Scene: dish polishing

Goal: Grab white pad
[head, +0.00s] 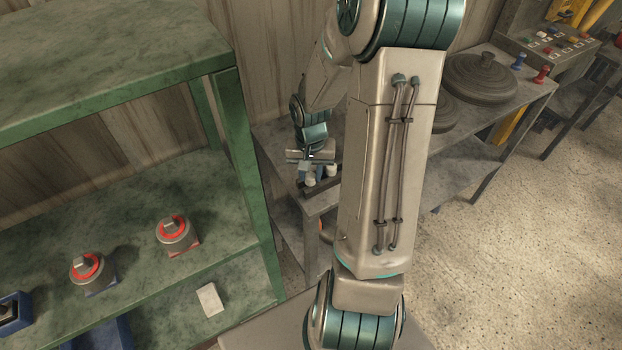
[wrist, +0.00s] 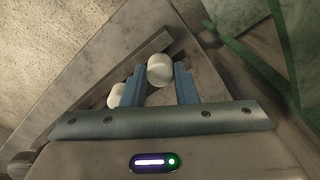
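In the wrist view, a white rounded pad (wrist: 160,70) lies between the tips of my gripper's two blue fingers (wrist: 160,74). The fingers are apart, with a narrow gap showing beside the pad, so my gripper looks open around it. A second white pad (wrist: 116,95) is left of the left finger. In the head view, my gripper (head: 313,167) is low over a grey table, with white pads (head: 309,179) at its fingers. Contact cannot be made out there.
A dark bar (wrist: 150,54) lies by the pads on the grey table (head: 322,202). The green shelf (head: 140,215) at left holds two red-ringed devices (head: 175,234) and a white block (head: 210,299). Round dark lids (head: 482,77) stand on a table behind my arm.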

